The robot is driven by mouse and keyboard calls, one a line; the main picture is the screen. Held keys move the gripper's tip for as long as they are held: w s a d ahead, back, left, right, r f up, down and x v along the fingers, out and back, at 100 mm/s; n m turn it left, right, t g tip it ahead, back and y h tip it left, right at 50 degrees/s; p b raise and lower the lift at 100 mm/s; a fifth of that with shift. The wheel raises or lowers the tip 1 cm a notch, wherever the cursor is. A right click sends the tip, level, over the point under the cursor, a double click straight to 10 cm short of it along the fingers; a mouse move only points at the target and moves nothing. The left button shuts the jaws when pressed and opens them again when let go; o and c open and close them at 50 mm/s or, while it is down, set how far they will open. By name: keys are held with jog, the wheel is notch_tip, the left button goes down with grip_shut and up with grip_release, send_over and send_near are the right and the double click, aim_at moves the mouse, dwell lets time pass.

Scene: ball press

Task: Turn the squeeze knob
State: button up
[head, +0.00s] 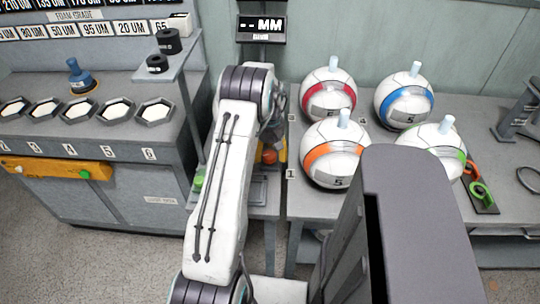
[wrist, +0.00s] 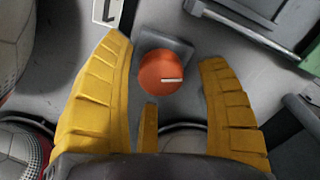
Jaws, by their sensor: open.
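The squeeze knob (wrist: 160,72) is a round orange-red dial with a white pointer line toward the right in the wrist view. It is mounted on a small grey plate (wrist: 178,45). My gripper (wrist: 164,54) is open, with a yellow finger on each side of the knob and gaps between. A shorter yellow finger shows below the knob. No finger visibly touches it. In the head view my arm hides most of the gripper; a bit of yellow and orange (head: 268,155) shows beside the arm, and I cannot tell there which part is the knob.
White balls with red (head: 328,95), blue (head: 404,100), orange (head: 335,152) and green bands stand on the bench to the right. A display (head: 262,28) reads "-- MM". A foam-grade counter (head: 90,130) with several trays is at left. A green-ended part (wrist: 312,55) lies right of the gripper.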

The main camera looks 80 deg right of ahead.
jog(key=shift+f, duration=0.65)
jog(key=shift+c, duration=0.3)
jog(key=c, duration=1.1)
jog(key=shift+a+f+m, duration=0.15)
jog(key=shift+f+m, duration=0.05)
jog(key=shift+m, duration=0.3)
jog(key=shift+b, duration=0.35)
jog(key=m+b, duration=0.1)
jog(key=m, duration=0.2)
jog(key=shift+m, duration=0.3)
jog(key=m+b, duration=0.1)
jog(key=m, duration=0.5)
jog(key=shift+w, duration=0.15)
jog(key=shift+c, duration=0.2)
